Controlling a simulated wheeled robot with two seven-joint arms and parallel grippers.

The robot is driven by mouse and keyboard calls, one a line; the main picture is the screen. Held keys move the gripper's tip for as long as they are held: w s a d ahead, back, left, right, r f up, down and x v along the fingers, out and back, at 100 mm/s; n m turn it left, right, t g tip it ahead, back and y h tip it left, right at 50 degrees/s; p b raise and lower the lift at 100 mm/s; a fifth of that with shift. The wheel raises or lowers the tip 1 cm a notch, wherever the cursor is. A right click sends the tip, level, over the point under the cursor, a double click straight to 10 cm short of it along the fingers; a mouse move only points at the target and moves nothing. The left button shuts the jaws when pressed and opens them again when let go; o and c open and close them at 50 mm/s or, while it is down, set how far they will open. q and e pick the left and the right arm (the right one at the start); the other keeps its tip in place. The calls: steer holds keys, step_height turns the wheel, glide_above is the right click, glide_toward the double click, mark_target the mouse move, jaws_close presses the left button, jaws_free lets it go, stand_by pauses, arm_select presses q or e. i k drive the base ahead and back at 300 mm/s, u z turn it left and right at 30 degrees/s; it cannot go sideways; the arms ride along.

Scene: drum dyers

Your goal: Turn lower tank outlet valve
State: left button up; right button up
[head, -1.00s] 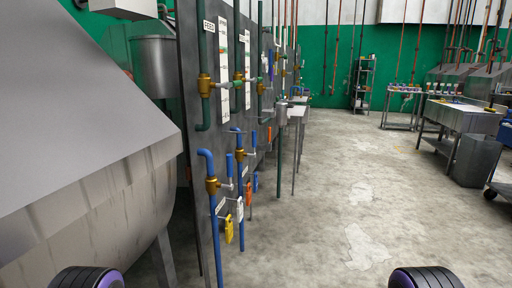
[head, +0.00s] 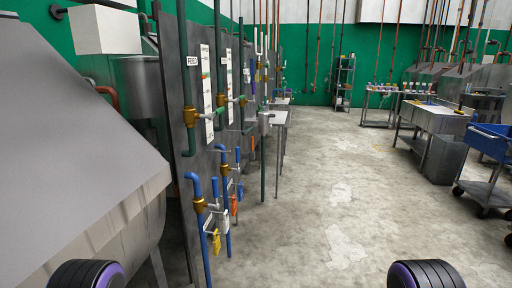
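A grey upright panel (head: 170,80) on the left carries pipes and valves. A second blue pipe with a brass valve (head: 224,169) stands just behind. Higher up, a green pipe (head: 188,70) has a brass valve (head: 190,116). I cannot tell which valve is the lower tank outlet. Neither gripper is in view; only dark rounded parts of my arms show at the bottom edge.
A big grey metal drum (head: 85,170) fills the left, close to the panel. Small tables (head: 278,118) stand beyond the panel. The concrete floor (head: 320,210) ahead and to the right is clear. A steel sink (head: 434,118) and a blue cart (head: 488,142) stand at the right.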

mark_target(237, 148)
steer(key=z, duration=0.95)
steer(key=k, duration=1.2)
steer(key=z, duration=0.7)
steer(key=i, duration=1.6)
steer(key=u, duration=0.6)
steer(key=i, duration=2.75)
steer(key=u, duration=1)
steer(key=i, duration=1.25)
steer(key=u, duration=1.9)
steer(key=i, duration=0.95)
steer(key=u, duration=0.8)
